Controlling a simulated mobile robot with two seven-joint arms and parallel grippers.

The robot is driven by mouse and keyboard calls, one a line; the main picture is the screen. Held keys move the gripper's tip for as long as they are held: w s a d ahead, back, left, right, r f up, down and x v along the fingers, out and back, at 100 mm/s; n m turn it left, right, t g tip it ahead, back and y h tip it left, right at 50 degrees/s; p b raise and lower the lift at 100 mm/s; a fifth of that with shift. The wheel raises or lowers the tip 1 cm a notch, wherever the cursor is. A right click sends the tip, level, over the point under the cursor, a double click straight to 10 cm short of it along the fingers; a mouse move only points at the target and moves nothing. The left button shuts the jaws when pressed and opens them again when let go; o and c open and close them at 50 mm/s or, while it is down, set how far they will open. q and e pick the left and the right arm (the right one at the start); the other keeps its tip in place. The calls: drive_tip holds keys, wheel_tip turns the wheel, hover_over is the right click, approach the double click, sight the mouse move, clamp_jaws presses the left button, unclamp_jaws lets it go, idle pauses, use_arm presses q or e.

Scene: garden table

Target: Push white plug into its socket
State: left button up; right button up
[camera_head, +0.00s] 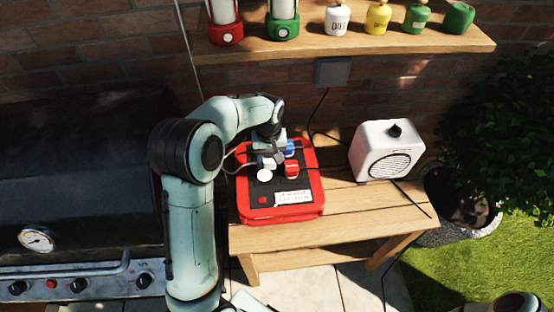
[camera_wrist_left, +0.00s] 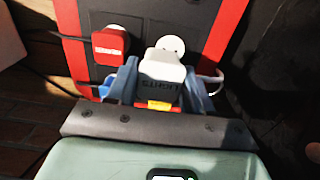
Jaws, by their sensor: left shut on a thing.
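The white plug (camera_wrist_left: 162,72), lettered LIGHTS, is held between the fingers of my left gripper (camera_wrist_left: 152,88), which is shut on it. In the head view my left gripper (camera_head: 268,154) is over the red power box (camera_head: 245,207) with a black top panel. A round white socket (camera_head: 264,175) shows just in front of the gripper. In the wrist view the socket (camera_wrist_left: 172,45) lies just beyond the plug, which covers its lower edge. I cannot tell whether they touch. My right gripper is not in view.
A red plug (camera_head: 292,170) sits in the panel right of the white socket. A blue plug (camera_head: 290,147) is behind it, close to my gripper. Cables run around the box. A white speaker-like heater (camera_head: 387,150) stands right on the wooden table (camera_head: 350,215). A shelf (camera_head: 340,45) hangs above.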

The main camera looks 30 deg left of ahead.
use_arm(q)
drive_tip(key=shift+s+a+f, duration=0.1)
drive_tip(key=shift+s+a, duration=0.05)
drive_tip(key=shift+a, duration=0.4)
drive_tip(key=shift+s+a+f, duration=0.1)
drive_tip(key=shift+s+a, duration=0.05)
drive_tip(key=shift+a, duration=0.35)
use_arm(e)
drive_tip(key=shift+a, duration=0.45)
use_arm(q)
drive_tip(key=shift+d, duration=0.1)
drive_tip(key=b, duration=0.2)
hover_over(264, 175)
drive_tip(key=shift+f, duration=2.6)
drive_tip(key=shift+w+d+f+b, duration=0.1)
drive_tip(key=shift+f+b, duration=0.15)
drive_tip(key=shift+b, duration=0.05)
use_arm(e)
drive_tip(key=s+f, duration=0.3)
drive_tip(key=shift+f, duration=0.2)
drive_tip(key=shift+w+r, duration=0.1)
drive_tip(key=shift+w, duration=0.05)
use_arm(q)
drive_tip(key=shift+f, duration=0.6)
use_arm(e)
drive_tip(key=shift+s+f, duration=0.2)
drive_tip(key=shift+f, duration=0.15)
